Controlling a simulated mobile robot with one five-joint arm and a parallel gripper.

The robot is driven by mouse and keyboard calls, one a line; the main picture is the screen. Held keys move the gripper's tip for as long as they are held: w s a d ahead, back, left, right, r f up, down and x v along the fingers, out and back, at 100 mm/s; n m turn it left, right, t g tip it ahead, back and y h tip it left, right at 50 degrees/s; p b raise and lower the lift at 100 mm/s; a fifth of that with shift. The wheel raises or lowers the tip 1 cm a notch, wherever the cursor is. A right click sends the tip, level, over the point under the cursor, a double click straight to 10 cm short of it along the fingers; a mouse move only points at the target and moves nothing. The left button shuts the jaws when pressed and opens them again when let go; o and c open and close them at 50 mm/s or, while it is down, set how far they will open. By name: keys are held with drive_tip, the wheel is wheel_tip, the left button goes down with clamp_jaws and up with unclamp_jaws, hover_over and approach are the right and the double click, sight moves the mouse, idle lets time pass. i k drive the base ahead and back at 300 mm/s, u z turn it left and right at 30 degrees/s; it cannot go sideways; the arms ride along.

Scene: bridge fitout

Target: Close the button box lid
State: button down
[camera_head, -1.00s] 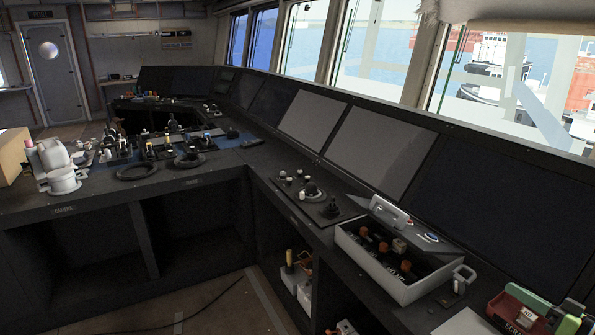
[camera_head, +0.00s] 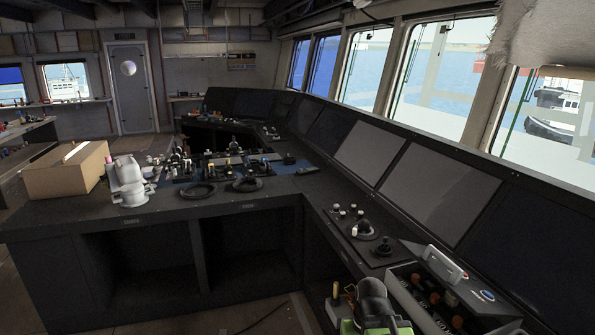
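The button box (camera_head: 417,306) is a light grey case on the right-hand console, at the lower right of the head view. It is open, with orange-red buttons (camera_head: 435,298) showing inside. Its lid (camera_head: 464,284) is raised at the far side, with a pale handle (camera_head: 445,263) and a blue-and-white round part (camera_head: 487,295). The near right part of the box is cut off by the bottom edge. A dark and green part, likely of my arm, stands at the bottom edge, left of the box. No gripper fingers can be made out.
Knobs and a joystick (camera_head: 361,230) sit on the console beyond the box. Dark screens (camera_head: 370,151) rise behind. A cardboard box (camera_head: 66,171), a white device (camera_head: 128,182) and black rings (camera_head: 198,190) are on the left counter. Below it are open shelf bays.

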sight(445, 269)
drive_tip(key=k, duration=0.55)
drive_tip(key=u, duration=0.55)
drive_tip(key=i, duration=1.55)
drive_tip(key=u, duration=0.05)
